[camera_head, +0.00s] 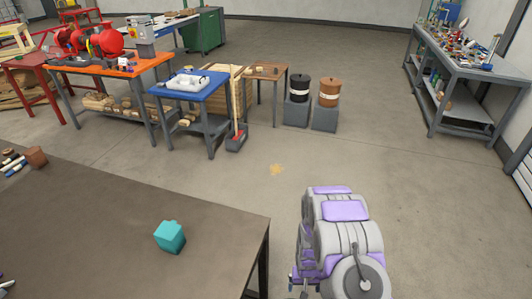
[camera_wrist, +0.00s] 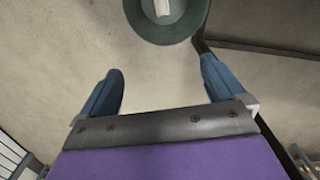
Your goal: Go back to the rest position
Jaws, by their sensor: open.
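My gripper (camera_wrist: 161,65) shows in the wrist view with its two blue fingers spread wide apart. Nothing is between the fingers, only bare floor behind them. In the head view my grey and purple arm is folded at the bottom right, beside the right edge of the dark table (camera_head: 120,220). The gripper's fingers cannot be made out clearly in that view.
A teal block (camera_head: 169,236) sits on the dark table. A round dark-green container (camera_wrist: 191,27) with something white inside is beyond the fingertips. An orange pump table (camera_head: 110,70), blue cart (camera_head: 190,92) and grey workbench (camera_head: 465,75) stand farther off. Floor between is open.

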